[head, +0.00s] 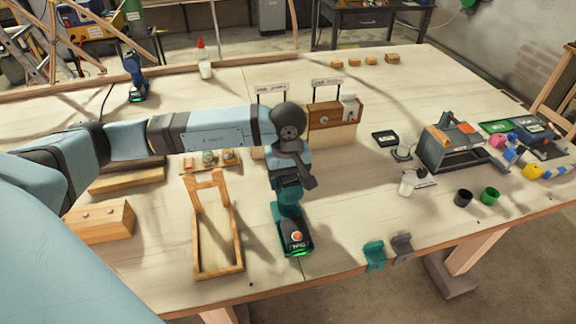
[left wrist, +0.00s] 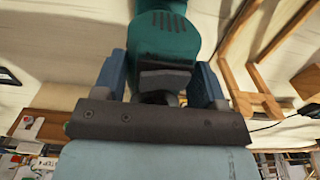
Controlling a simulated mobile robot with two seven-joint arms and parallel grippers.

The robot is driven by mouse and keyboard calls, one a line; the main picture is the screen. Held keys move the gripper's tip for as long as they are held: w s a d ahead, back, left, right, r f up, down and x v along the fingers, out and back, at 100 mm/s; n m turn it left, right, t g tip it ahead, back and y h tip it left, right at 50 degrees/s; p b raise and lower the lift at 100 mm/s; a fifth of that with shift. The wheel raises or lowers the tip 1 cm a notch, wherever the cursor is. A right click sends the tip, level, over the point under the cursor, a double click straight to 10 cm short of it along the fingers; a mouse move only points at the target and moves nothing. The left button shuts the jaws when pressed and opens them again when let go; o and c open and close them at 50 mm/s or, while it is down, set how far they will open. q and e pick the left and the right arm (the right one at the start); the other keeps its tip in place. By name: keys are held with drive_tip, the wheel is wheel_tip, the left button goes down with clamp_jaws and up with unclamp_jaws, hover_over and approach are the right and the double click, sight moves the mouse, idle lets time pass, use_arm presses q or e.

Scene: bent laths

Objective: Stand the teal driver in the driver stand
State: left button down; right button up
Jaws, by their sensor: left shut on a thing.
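The teal driver (head: 289,214) is in my left gripper (head: 291,180), near the front middle of the table. Its dark battery end with a green edge points toward the front edge. In the left wrist view the teal driver (left wrist: 164,38) shows between the two blue fingers of my left gripper (left wrist: 158,88), which are shut on it. I cannot tell whether the battery end touches the table. A wooden frame with an upright back (head: 236,240), which looks like the driver stand, is just left of the driver. It is empty. My right gripper is out of view.
A teal hook (head: 375,255) and a grey hook (head: 402,247) sit at the front edge. A wooden block (head: 102,222) lies left. A wooden box (head: 345,112) stands behind my gripper. A grey toolbox (head: 452,150) and cups are at right. A blue driver (head: 134,75) stands at back left.

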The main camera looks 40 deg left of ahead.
use_arm(q)
drive_tip(key=shift+f, duration=0.1)
drive_tip(key=shift+c, duration=0.8)
unclamp_jaws()
drive_tip(key=shift+r, duration=0.55)
wheel_tip(320, 180, up, 11)
drive_tip(key=b, duration=0.2)
